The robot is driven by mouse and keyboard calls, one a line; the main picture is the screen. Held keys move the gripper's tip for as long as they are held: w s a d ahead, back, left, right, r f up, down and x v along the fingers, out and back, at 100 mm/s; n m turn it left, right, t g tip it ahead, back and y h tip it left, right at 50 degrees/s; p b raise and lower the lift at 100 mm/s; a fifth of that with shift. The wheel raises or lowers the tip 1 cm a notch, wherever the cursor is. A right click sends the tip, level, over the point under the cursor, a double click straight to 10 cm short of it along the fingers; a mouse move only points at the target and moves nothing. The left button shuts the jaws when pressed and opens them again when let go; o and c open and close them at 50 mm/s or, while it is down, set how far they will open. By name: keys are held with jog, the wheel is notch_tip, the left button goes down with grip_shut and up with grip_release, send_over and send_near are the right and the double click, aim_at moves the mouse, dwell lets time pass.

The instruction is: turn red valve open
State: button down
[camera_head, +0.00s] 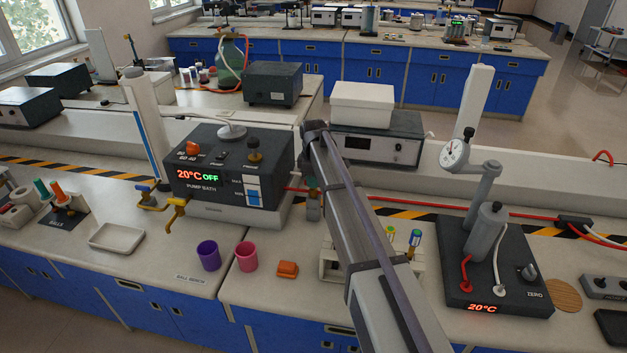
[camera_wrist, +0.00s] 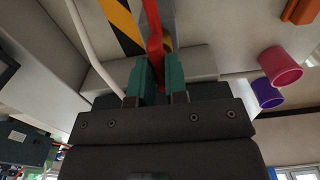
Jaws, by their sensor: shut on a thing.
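The red valve's handle (camera_wrist: 154,38) shows in the wrist view as a red bar, with a bit of brass beside it. My gripper (camera_wrist: 160,76) has its two teal fingers closed on the near end of this red handle. In the head view my arm reaches across the bench from the lower right. It hides most of the gripper and the valve there, just right of the pump bath (camera_head: 229,166). The pump bath's display reads 20°C OFF. The valve's exact angle cannot be told.
Yellow-handled (camera_head: 176,212) and blue-handled (camera_head: 146,188) taps stand left of the pump bath. A purple cup (camera_head: 209,256), a pink cup (camera_head: 246,257) and an orange block (camera_head: 287,270) sit in front. A dark heater unit (camera_head: 494,282) stands at right. A red hose (camera_head: 440,207) crosses the bench.

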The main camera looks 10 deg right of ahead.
jog(key=shift+n, duration=0.3)
jog(key=c, duration=1.1)
grip_release()
jog(key=shift+c, duration=0.2)
notch_tip(320, 180, up, 11)
jog(key=p, duration=1.1)
jog(key=shift+f, duration=0.15)
